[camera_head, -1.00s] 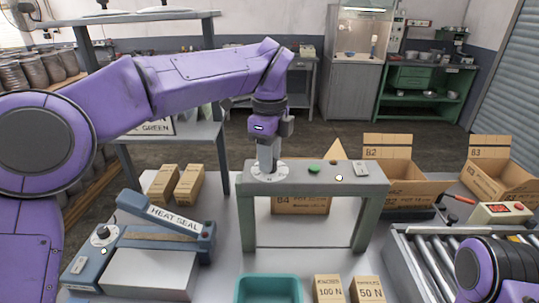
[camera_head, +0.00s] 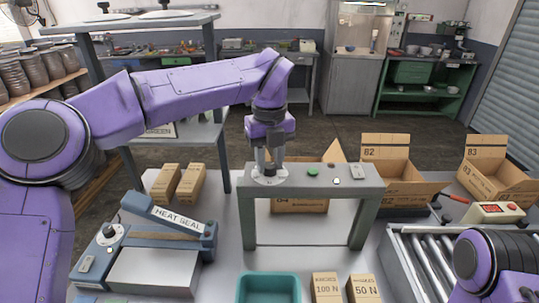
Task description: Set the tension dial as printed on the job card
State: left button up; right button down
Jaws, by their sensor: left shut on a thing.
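The tension dial (camera_head: 270,178) is a pale round plate with marks, on the left of the top beam of a grey-green arch-shaped strapping frame (camera_head: 315,178). My left gripper (camera_head: 270,166) points straight down over it, shut on the dial's knob, which the fingers mostly hide. The dial's setting is too small to read. A white card (camera_head: 160,131) with partly hidden lettering stands on the shelf behind my left arm; I cannot tell if it is the job card. My right arm shows at the lower right, but its gripper is out of view.
A heat sealer (camera_head: 165,235) stands at left, a teal tray (camera_head: 269,288) in front, with boxes marked 100 N (camera_head: 326,288) and 50 N (camera_head: 364,288). Open cartons (camera_head: 400,185) and a roller conveyor (camera_head: 410,255) are at right.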

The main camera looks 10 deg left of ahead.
aim_at(270, 165)
pick_arm(q)
jog(key=shift+m, duration=0.6)
jog(key=shift+f+p, duration=0.1)
jog(key=shift+p, duration=0.2)
jog(key=o, duration=1)
jog(key=shift+o, duration=0.2)
notch_tip(270, 165, up, 11)
jog(key=shift+f, duration=0.2)
